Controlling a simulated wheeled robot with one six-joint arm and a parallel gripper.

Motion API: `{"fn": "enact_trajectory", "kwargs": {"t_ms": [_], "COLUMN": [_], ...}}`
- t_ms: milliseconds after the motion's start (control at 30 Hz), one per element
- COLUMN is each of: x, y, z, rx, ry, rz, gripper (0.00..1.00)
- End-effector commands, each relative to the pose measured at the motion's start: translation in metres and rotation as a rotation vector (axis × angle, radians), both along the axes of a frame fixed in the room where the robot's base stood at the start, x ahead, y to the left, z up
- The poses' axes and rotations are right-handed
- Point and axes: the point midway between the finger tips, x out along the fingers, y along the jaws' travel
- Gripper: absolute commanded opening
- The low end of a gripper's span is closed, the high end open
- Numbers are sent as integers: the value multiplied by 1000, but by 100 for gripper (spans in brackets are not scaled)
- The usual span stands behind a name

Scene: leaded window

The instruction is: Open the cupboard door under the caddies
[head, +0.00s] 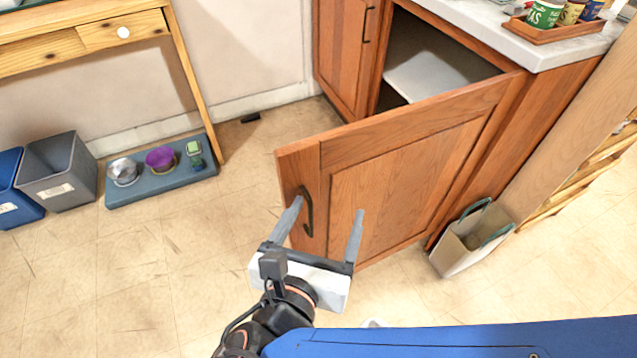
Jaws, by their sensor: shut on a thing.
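The wooden cupboard door (405,180) under the counter is swung wide open towards me. Its dark bar handle (307,212) is near the door's free left edge. My gripper (327,210) is at the door's outer face. Its left finger is close beside the handle, and its right finger is in front of the door panel, with a wide space between them. I cannot see exactly where the fingers touch. The cupboard's interior (440,68) shows a pale shelf.
A pale bin (465,250) with a teal handle stands on the floor right of the door. A closed cupboard door (343,45) is left of the opening. A blue-grey mat (125,198) with bowls and a grey bin (60,170) are at left. The floor left of the door is clear.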

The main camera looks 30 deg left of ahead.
Motion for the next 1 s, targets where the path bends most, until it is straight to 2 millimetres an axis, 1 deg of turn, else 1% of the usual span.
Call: {"fn": "enact_trajectory", "kwargs": {"t_ms": [33, 667, 833, 1000], "x": [3, 3, 3, 4], "y": [-2, -3, -2, -4], "z": [4, 4, 4, 3], "rx": [8, 7, 7, 9], "ry": [-6, -7, -7, 1], "rz": [-13, -12, -12, -20], "gripper": [56, 56, 53, 54]}}
